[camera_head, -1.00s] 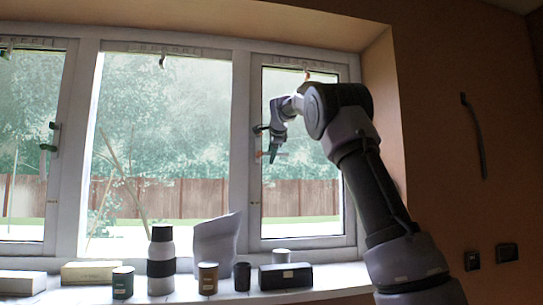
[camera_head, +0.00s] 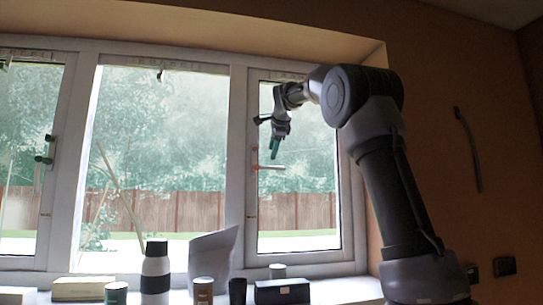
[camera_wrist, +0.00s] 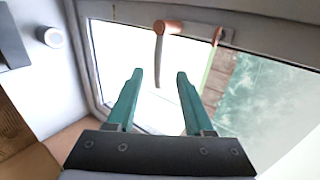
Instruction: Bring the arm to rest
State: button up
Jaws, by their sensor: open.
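My gripper (camera_head: 274,150) hangs fingers-down in front of the right window pane in the head view. My arm rises at the right of the head view, bends at the elbow and reaches left toward the window.
The sill below holds a black-and-white bottle (camera_head: 155,272), a grey upright piece (camera_head: 211,256), a black box (camera_head: 282,291), a cream box (camera_head: 82,288) and several cups. The window frame (camera_head: 236,170) stands close by the gripper. Brown wall (camera_head: 440,90) lies to the right.

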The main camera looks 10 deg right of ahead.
dwell(0.5)
jog(key=s+d+f+n+g+y, duration=0.1)
jog(key=s+d+f+n, duration=0.15)
jog(key=s+f, duration=0.4)
jog(key=s+d+f+n+g+y, duration=0.1)
jog(key=s+d+f+n, duration=0.15)
jog(key=s, duration=0.75)
jog(key=s+a+f+n+g, duration=0.2)
jog(key=s+f+n, duration=0.7)
jog(key=s+f, duration=1.3)
jog(key=shift+s+a, duration=0.9)
